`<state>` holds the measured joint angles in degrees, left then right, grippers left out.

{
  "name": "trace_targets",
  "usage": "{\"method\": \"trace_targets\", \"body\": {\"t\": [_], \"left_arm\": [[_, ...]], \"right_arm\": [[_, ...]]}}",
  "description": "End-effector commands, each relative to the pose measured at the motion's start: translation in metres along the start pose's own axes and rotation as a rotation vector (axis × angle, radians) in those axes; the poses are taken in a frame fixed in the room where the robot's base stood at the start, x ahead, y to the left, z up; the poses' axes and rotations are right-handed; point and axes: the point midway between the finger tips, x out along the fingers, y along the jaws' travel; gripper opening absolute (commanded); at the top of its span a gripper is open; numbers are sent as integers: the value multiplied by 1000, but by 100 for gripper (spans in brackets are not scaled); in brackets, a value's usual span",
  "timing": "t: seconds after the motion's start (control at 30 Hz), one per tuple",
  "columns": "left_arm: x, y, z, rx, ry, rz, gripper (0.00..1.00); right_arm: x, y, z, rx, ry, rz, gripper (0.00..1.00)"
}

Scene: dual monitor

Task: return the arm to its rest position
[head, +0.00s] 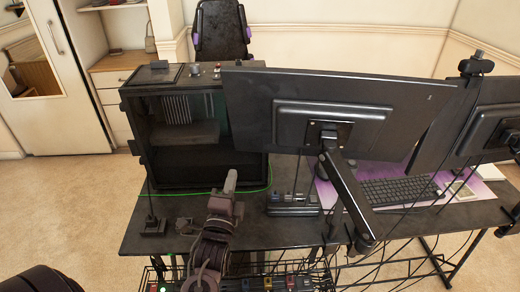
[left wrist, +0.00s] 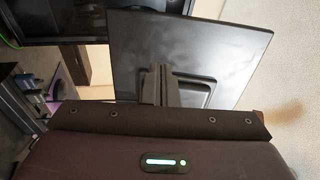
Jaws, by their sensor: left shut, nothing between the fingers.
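My left gripper (head: 230,181) reaches up from the bottom of the head view over the near edge of the black desk (head: 400,221). Its fingers are shut and empty, in front of the open black computer case (head: 137,115). In the left wrist view the shut fingers (left wrist: 160,84) show against the back of a black monitor (left wrist: 215,50). I cannot tell whether they touch anything. The same large monitor (head: 255,100) shows from behind in the head view. My right gripper is not in view.
A monitor arm (head: 345,190) and a second monitor (head: 480,95) stand to the right. A keyboard (head: 395,191) lies behind the first monitor. A cable basket (head: 290,282) and hanging cables are below the desk edge. Open floor (head: 60,200) lies to the left.

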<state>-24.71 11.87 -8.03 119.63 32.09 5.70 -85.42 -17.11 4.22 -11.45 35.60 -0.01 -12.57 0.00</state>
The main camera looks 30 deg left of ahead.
Motion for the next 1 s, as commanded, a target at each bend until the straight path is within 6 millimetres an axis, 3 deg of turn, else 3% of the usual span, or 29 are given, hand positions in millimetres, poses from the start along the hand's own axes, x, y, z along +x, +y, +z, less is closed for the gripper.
{"method": "trace_targets", "body": {"t": [0.27, 0.43, 0.67, 0.8, 1.0], "left_arm": [[-2, 6, -5, -66, 13, 59, 0], [-19, 38, -28, -363, 35, 352, 0], [-88, 76, -63, -775, -121, 895, 0], [-129, 83, -68, -884, -279, 1106, 0], [-174, 81, -64, -944, -495, 1284, 0]], "right_arm": [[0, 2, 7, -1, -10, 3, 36], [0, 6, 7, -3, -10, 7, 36], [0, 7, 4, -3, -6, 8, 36], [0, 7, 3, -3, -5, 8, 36], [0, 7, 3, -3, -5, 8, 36]]}}
